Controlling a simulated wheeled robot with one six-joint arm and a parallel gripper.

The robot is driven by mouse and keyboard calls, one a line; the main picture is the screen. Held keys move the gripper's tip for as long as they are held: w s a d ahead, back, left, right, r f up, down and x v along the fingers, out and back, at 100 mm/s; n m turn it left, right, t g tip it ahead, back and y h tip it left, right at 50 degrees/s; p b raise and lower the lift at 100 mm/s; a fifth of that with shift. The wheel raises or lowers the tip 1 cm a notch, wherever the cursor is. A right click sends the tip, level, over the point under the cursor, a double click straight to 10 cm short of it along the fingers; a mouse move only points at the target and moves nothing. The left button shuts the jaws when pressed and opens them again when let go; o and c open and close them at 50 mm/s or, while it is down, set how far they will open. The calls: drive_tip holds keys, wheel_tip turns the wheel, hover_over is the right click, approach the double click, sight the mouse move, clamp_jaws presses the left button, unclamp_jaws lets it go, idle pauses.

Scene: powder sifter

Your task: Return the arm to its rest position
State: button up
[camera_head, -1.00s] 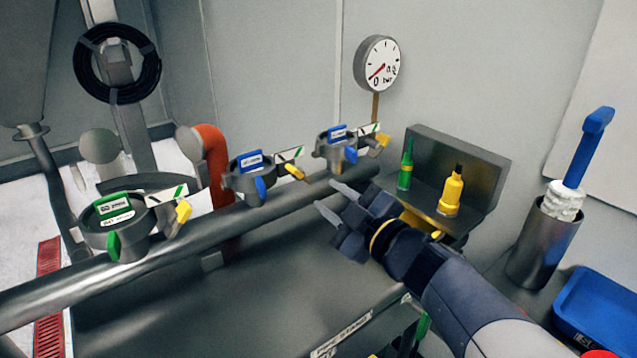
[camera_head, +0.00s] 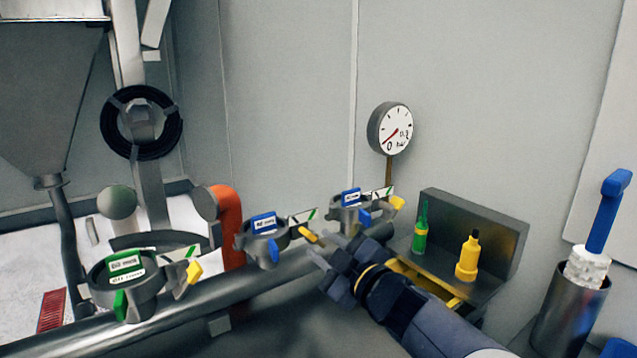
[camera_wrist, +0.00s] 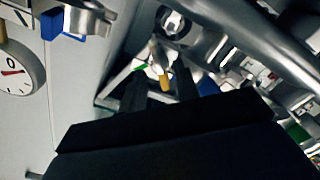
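My gripper (camera_head: 318,266) is at the end of my arm, which reaches in from the lower right in the head view. It hangs in front of the pipe, right of the middle clamp with a blue tag (camera_head: 262,238). In the wrist view the two dark fingers (camera_wrist: 160,90) stand apart with nothing between them. A yellow handle (camera_wrist: 163,80) shows beyond the gap; I cannot tell whether it is close to the fingers. The gripper is open and empty.
A green-tagged clamp (camera_head: 125,285) and another blue-tagged clamp (camera_head: 350,212) line the pipe. A metal caddy (camera_head: 505,240) holds a green bottle (camera_head: 420,235) and a yellow bottle (camera_head: 467,258). A brush holder (camera_head: 568,315) stands right.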

sight(317, 242)
drive_tip(key=x, duration=0.3)
drive_tip(key=shift+w+a, duration=0.25)
drive_tip(key=shift+w, duration=0.05)
